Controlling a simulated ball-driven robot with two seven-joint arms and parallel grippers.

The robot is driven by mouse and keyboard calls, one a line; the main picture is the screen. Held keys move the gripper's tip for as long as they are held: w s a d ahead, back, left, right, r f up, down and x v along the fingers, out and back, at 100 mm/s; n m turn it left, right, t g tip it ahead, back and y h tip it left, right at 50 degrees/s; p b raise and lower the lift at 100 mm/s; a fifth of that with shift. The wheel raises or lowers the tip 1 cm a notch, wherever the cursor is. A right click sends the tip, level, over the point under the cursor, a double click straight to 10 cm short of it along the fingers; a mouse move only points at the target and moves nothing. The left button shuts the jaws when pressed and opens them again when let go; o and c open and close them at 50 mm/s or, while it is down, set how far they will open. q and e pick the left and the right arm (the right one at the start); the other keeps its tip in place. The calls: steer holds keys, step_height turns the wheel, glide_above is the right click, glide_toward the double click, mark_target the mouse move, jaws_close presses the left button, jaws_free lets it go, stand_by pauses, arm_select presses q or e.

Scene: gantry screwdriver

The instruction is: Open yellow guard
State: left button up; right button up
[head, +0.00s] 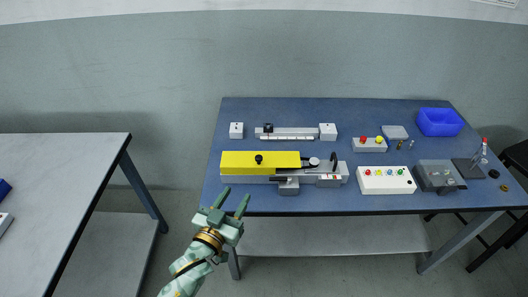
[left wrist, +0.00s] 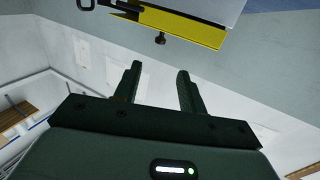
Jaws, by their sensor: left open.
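The yellow guard (head: 236,161) lies as a long flat cover over the left part of a grey device on the blue table. A black knob (head: 259,159) stands up from it. In the left wrist view the yellow guard (left wrist: 190,28) is at the top, with its black knob (left wrist: 160,39) beyond the fingertips. My left gripper (head: 235,200) is open and empty in front of the table's left front edge, apart from the guard. It also shows in the left wrist view (left wrist: 158,75) with a gap between its fingers. My right gripper is not in view.
The blue table (head: 330,202) also holds a rail device (head: 290,131) behind the guard, a white button box (head: 386,180), a grey box (head: 437,174) and a blue bin (head: 439,121). A grey table (head: 70,180) stands at the left, with open floor between the tables.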

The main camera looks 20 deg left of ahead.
mark_target(259, 157)
arm_select(q)
steer(key=w+b, duration=0.1)
steer(key=w, duration=0.4)
steer(key=w+d+b, duration=0.1)
steer(key=w, duration=0.4)
steer(key=w+b, duration=0.2)
steer(key=w, duration=0.3)
steer(key=shift+d, duration=0.3)
steer(key=shift+w+r, duration=0.1)
steer(key=shift+w, duration=0.3)
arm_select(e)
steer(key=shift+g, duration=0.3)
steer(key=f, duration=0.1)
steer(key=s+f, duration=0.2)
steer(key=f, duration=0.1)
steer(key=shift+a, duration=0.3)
arm_select(q)
steer(key=shift+c, duration=0.3)
jaws_close()
steer(key=shift+r, duration=0.1)
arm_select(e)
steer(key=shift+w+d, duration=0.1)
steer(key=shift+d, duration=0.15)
